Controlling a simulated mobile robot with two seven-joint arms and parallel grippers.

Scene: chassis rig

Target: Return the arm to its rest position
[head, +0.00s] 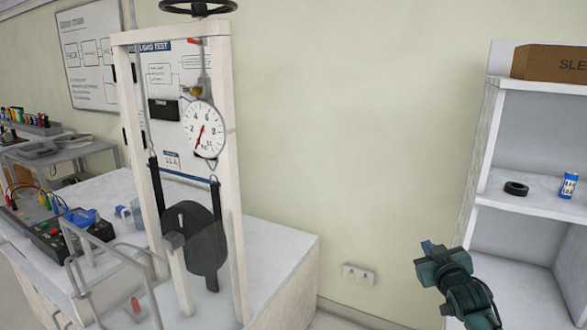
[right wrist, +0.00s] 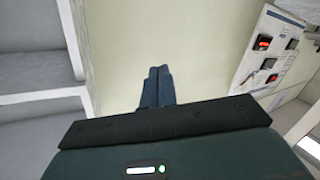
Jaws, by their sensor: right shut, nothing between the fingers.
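My right gripper (head: 428,247) is at the lower right of the head view, in front of the bare wall and left of the white shelf unit. Its arm comes up from the bottom edge. In the right wrist view its two blue-grey fingers (right wrist: 157,87) are together with nothing between them. It touches nothing that I can see. My left gripper is in neither view.
A white shelf unit (head: 487,150) stands at the right with a cardboard box (head: 550,64), a black ring (head: 516,189) and a blue-white can (head: 568,185). A load-test frame (head: 236,200) with a dial gauge (head: 203,130) stands on a white bench (head: 285,262) at the left.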

